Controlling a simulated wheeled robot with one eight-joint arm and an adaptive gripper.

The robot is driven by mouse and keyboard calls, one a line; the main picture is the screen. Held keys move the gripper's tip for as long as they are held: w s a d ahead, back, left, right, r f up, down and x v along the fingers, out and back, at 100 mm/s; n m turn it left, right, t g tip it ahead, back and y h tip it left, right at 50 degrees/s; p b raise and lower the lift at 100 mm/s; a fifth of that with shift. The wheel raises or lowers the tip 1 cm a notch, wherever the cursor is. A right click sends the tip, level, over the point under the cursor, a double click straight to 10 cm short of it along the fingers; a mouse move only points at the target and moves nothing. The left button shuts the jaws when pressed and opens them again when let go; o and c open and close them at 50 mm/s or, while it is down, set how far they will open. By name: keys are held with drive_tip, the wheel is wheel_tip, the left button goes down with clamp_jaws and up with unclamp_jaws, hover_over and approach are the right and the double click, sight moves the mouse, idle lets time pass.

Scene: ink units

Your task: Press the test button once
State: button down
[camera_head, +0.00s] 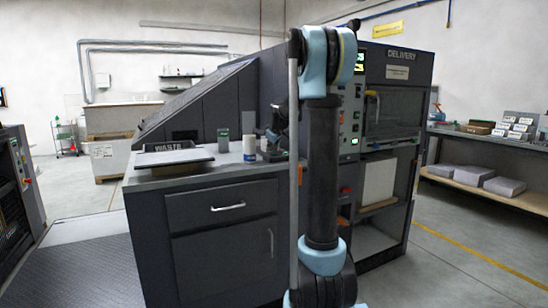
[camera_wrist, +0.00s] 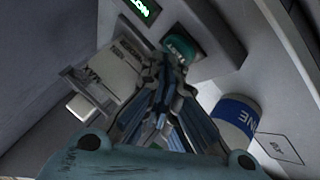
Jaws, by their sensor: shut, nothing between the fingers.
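The green test button (camera_wrist: 182,47), with TEST lettering, sits on a grey housing at the top of the wrist view. My gripper (camera_wrist: 172,62) has its fingers together with nothing between them. Its tips are right at the lower edge of the button in that picture and cover part of it. I cannot tell whether they touch it or whether it is pressed in. A small display (camera_wrist: 144,7) with green letters is lit to the upper left of the button. In the head view my gripper is partly hidden behind my arm, and I cannot make out the button.
A white bottle (camera_head: 249,148) with a blue band stands on the counter (camera_head: 205,170); it also shows close right of my fingers in the wrist view (camera_wrist: 236,118). A small grey-green box (camera_head: 223,141) and a tray marked WASTE (camera_head: 172,159) are left of it.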

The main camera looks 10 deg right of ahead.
drive_tip(key=shift+f, duration=0.45)
idle(0.6)
drive_tip(key=shift+r, duration=0.9)
drive_tip(key=shift+r, duration=2.55)
